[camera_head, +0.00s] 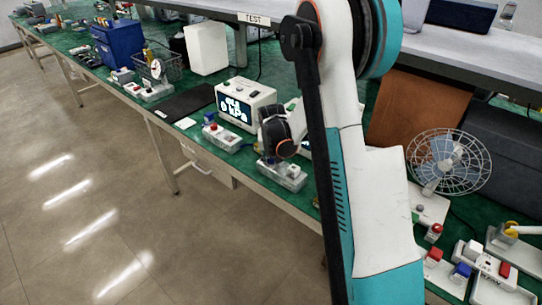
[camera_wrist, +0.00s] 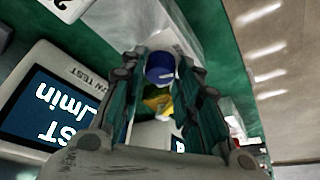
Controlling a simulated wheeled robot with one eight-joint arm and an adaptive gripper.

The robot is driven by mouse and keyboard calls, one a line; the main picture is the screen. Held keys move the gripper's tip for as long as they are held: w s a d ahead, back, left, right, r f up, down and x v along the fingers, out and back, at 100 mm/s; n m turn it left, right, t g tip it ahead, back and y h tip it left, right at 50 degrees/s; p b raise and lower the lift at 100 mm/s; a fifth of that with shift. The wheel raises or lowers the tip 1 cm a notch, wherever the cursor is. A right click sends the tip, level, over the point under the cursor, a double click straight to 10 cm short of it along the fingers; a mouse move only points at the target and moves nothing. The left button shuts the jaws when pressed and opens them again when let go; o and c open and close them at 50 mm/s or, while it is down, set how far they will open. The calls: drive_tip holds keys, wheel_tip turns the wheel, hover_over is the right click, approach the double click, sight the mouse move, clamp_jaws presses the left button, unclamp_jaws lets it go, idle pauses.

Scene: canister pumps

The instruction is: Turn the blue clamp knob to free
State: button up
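The blue clamp knob (camera_wrist: 160,67) shows in the wrist view between my gripper's two fingers, near their tips. It sits on a pale grey unit, and a yellow part (camera_wrist: 157,104) shows below it in the picture. My gripper (camera_wrist: 159,72) is open, with one finger on each side of the knob. I cannot tell whether either finger touches it. In the head view my gripper (camera_head: 281,150) is over a pale pump unit (camera_head: 283,176) near the bench's front edge. My arm and gripper hide the knob there.
A tester with a lit screen (camera_head: 238,104) stands close to the left of my gripper; its screen (camera_wrist: 45,110) fills the wrist view's left side. A small unit with a red button (camera_head: 222,137) is beside it. A fan (camera_head: 447,162) and other units stand to the right.

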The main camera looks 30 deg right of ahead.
drive_tip(key=shift+o, duration=0.5)
drive_tip(key=shift+r, duration=0.1)
drive_tip(key=v, duration=1.1)
drive_tip(key=shift+r, duration=0.4)
drive_tip(key=shift+s+a, duration=0.1)
drive_tip(key=shift+s, duration=0.1)
